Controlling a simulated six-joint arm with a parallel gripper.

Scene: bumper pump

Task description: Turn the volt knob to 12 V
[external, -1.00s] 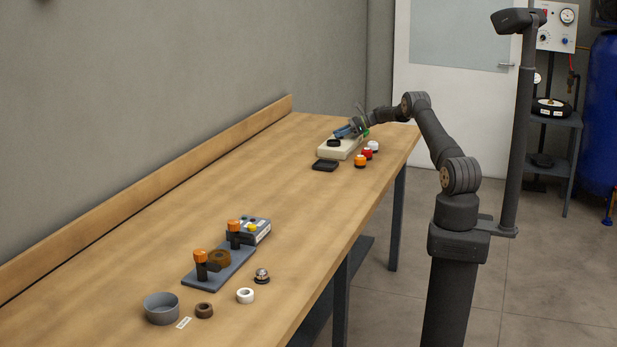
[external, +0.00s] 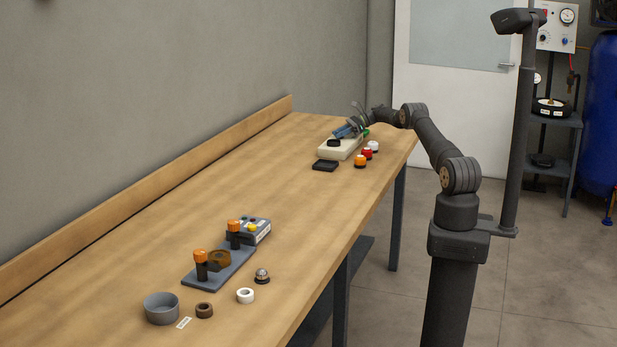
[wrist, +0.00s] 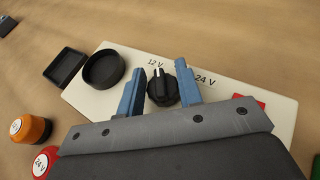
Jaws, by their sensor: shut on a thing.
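The volt knob (wrist: 162,88) is black with a white pointer mark, on a cream panel (wrist: 105,100) with printed labels. In the wrist view the mark points up towards the 12 V label (wrist: 156,63). The 24 V label (wrist: 205,80) is to the right, partly beside a finger. My gripper (wrist: 160,85) has its blue fingers on either side of the knob and is shut on it. In the external view my gripper (external: 347,131) is over the cream panel (external: 338,151) at the bench's far end; the knob is too small to make out there.
A round black cup (wrist: 103,70) is on the panel's left, with a square black tray (wrist: 66,67) beside it. Orange (external: 360,162), red (external: 367,154) and white (external: 373,146) capped items stand at the panel's right. The middle of the wooden bench (external: 240,180) is clear.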

